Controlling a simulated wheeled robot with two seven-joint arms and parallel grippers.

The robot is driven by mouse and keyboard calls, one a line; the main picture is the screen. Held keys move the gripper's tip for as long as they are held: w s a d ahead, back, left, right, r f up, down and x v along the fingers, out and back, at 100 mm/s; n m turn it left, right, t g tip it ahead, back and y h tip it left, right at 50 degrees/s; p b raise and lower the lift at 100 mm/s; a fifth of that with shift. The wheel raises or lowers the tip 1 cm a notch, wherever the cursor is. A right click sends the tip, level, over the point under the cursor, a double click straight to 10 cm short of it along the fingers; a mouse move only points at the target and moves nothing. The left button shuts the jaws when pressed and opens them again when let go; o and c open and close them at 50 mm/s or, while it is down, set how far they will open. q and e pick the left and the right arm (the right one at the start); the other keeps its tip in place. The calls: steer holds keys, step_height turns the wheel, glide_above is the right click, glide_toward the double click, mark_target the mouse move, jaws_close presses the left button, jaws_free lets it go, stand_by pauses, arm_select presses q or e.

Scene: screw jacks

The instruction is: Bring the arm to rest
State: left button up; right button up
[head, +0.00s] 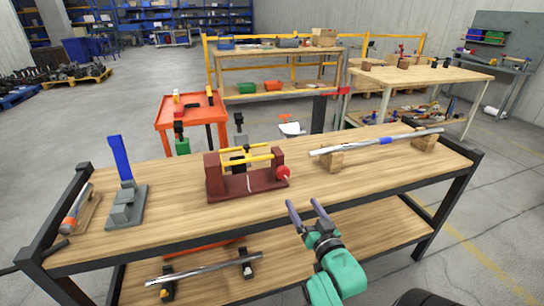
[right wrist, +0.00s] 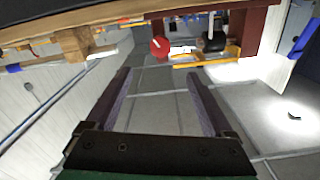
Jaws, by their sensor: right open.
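My right gripper (head: 302,202) is open and empty at the front edge of the wooden workbench (head: 330,190). Its two fingers also show spread apart in the right wrist view (right wrist: 158,73), with nothing between them. The dark red screw-jack frame (head: 248,184), with yellow bars and a red knob (head: 284,173), stands on the bench beyond and left of the gripper, apart from it. In the right wrist view the red knob (right wrist: 160,46) and a yellow bar (right wrist: 205,60) show past the fingers. My left gripper is not in view.
A long metal rod (head: 350,147) rests on wooden blocks at the bench's right. A grey stand with a blue lever (head: 121,158) stands at the left. The lower shelf holds another bar (head: 200,270). A red cart (head: 190,112) stands behind. The bench's front right is bare.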

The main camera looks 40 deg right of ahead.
steer(key=a+f, duration=0.1)
steer(key=f, duration=0.2)
steer(key=w+a+f+g+y+p, duration=0.1)
steer(key=f, duration=0.2)
steer(key=a+f+n+g+y+p, duration=0.1)
steer(key=f, duration=0.3)
steer(key=shift+w+a, duration=0.25)
steer(key=shift+a, duration=0.1)
steer(key=s+a+f+n+g+y+p, duration=0.1)
steer(key=s+a+f+g, duration=0.15)
steer(key=f, duration=0.45)
steer(key=s+a+f+n+g+y+p, duration=0.1)
steer(key=s+a+f+g+p, duration=0.15)
steer(key=f, duration=0.45)
steer(key=s+a+f+n+g+y, duration=0.1)
steer(key=s+a+f+n+y, duration=0.1)
steer(key=a+f, duration=0.3)
steer(key=s+f+n+g+p, duration=0.1)
steer(key=s+f, duration=0.3)
steer(key=s, duration=0.4)
steer(key=s+f+n+g+p, duration=0.1)
steer(key=s+f+g, duration=0.3)
steer(key=s, duration=0.4)
steer(key=s+d+f+n+g+p, duration=0.1)
steer(key=s+f+g, duration=0.2)
steer(key=s, duration=0.6)
step_height(320, 180, down, 3)
steer(key=shift+r+n+p, duration=0.15)
steer(key=shift+n+p, duration=0.15)
steer(key=shift+n, duration=0.1)
